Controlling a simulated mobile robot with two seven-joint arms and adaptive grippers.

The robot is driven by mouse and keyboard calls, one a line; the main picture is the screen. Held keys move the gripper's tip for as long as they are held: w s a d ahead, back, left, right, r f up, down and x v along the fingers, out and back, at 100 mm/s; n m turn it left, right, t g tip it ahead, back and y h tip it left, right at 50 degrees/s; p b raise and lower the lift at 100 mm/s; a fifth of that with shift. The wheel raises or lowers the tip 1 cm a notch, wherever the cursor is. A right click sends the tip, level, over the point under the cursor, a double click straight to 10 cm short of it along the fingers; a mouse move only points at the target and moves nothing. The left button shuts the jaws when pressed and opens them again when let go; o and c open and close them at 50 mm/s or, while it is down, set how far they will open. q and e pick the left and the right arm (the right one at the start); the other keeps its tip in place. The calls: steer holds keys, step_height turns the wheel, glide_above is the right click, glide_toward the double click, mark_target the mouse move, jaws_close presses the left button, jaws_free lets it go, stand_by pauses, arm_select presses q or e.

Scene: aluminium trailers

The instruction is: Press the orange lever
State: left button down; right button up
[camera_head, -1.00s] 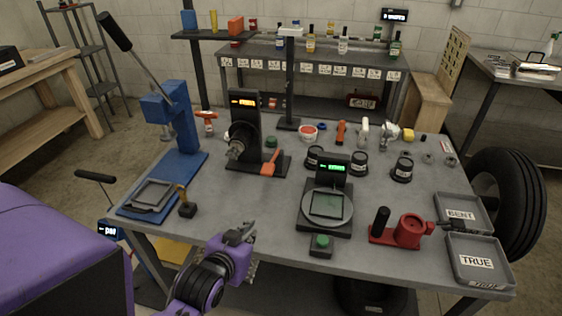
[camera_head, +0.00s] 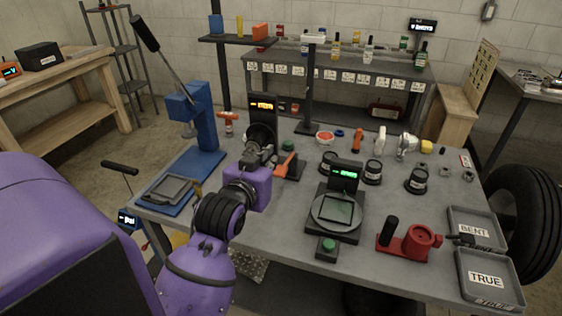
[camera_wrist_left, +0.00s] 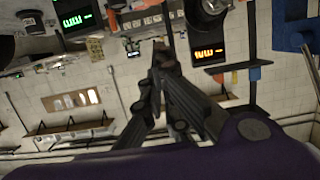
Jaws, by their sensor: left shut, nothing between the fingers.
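The orange lever (camera_head: 286,163) sits on the right side of the black tester's base in the head view. The black tester (camera_head: 262,106) has a lit orange display; this also shows in the left wrist view (camera_wrist_left: 208,53). My left gripper (camera_head: 262,152) is in front of the tester, just left of the lever, and hides part of the tester's round front. In the left wrist view its fingers (camera_wrist_left: 160,52) are together with nothing between them. I cannot tell whether it touches anything. The lever is not clearly visible in the left wrist view. My right gripper is out of view.
A blue press (camera_head: 203,120) stands left of the tester. A scale (camera_head: 337,209) with a green display and a red fixture (camera_head: 409,240) stand to the right. Black-lidded jars (camera_head: 373,172) stand behind the scale. Trays (camera_head: 490,279) lie at the right edge.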

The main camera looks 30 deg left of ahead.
arm_select(q)
glide_above(281, 174)
steer(key=shift+s+f+p, duration=0.15)
steer(key=shift+f+p, duration=0.15)
steer(key=shift+f, duration=0.6)
steer(key=f, duration=0.2)
steer(key=shift+w+f, duration=0.25)
steer(key=shift+f, duration=0.95)
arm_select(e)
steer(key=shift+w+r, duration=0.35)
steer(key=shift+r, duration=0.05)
